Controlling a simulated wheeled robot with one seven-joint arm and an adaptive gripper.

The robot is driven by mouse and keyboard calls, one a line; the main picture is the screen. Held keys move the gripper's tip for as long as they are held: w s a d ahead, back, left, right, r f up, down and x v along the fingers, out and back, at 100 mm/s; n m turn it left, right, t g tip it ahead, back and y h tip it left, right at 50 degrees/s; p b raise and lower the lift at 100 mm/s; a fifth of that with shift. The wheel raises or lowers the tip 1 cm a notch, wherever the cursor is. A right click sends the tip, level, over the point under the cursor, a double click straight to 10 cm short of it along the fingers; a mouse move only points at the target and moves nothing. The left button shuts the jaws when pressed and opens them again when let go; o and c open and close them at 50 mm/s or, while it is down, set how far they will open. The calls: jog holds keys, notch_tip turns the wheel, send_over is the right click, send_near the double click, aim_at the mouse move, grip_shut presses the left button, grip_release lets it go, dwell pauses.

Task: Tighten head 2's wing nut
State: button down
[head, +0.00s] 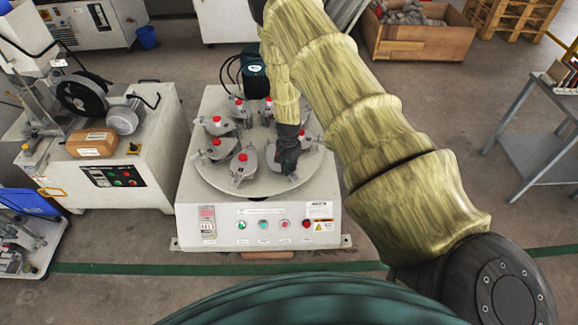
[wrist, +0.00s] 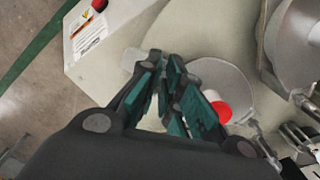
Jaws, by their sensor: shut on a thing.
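My gripper (head: 287,160), with dark teal fingers, reaches down at the front right of the machine's round turntable (head: 212,178). In the wrist view my gripper (wrist: 164,66) is shut on a small part at the outer edge of a grey test head (wrist: 222,74). That part looks like the head's wing nut, but the fingers hide almost all of it. The head's red knob (wrist: 222,112) shows just right of the fingers. I cannot read a number on the head. In the head view my gripper and arm mostly cover this head.
Several similar heads with red knobs ring the turntable, one close by on the left (head: 242,166). The front panel (head: 258,226) has buttons. A white machine (head: 100,165) stands left, a grey table (head: 535,140) right. Floor in front is clear.

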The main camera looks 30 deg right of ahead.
jog(key=shift+w+m, duration=0.1)
jog(key=shift+m, duration=1)
jog(key=c, duration=1.6)
grip_release()
notch_tip(320, 180, up, 12)
